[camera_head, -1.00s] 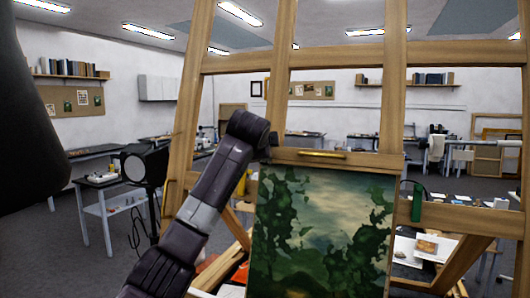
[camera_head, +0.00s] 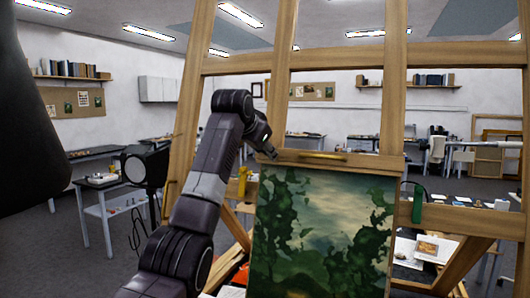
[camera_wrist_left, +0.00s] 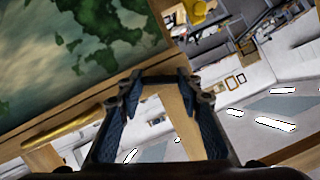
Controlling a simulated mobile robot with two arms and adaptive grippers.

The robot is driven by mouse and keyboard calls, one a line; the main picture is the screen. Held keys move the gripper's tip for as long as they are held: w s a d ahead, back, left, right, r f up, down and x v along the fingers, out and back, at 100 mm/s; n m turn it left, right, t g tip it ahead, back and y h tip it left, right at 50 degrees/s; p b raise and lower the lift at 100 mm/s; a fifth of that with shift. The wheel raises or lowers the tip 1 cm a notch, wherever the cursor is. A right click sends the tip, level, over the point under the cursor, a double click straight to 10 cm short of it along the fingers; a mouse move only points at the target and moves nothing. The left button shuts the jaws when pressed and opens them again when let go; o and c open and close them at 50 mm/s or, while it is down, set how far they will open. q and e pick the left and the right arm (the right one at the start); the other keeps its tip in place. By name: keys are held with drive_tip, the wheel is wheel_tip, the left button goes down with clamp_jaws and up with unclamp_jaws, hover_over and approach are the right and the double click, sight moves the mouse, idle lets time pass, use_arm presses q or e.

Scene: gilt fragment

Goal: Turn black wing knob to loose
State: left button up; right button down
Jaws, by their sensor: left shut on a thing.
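The wooden easel (camera_head: 395,110) holds a green landscape painting (camera_head: 320,235). A wooden clamp bar with a brass strip (camera_head: 323,155) runs along the painting's top edge. My left gripper (camera_head: 268,150) comes in from the left and points down at the left end of this bar. In the left wrist view my left gripper (camera_wrist_left: 160,84) has its two dark blue fingers apart, with a narrow dark piece between the tips. It seems shut on this piece, which I take for the black wing knob; its shape and turn are not clear. My right gripper is not in view.
Easel posts and the crossbar (camera_head: 460,218) stand close around my left arm. A black lamp (camera_head: 146,165) stands at the left before a side table (camera_head: 110,200). A green object (camera_head: 418,204) stands at the right. Benches and shelves line the far walls.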

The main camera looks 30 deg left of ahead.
use_arm(q)
drive_tip(key=shift+a+n+h, duration=0.1)
drive_tip(key=shift+n+h, duration=0.6)
drive_tip(key=shift+n, duration=1.1)
drive_tip(key=o, duration=1.2)
drive_tip(key=shift+c, duration=0.2)
drive_tip(key=v, duration=1.2)
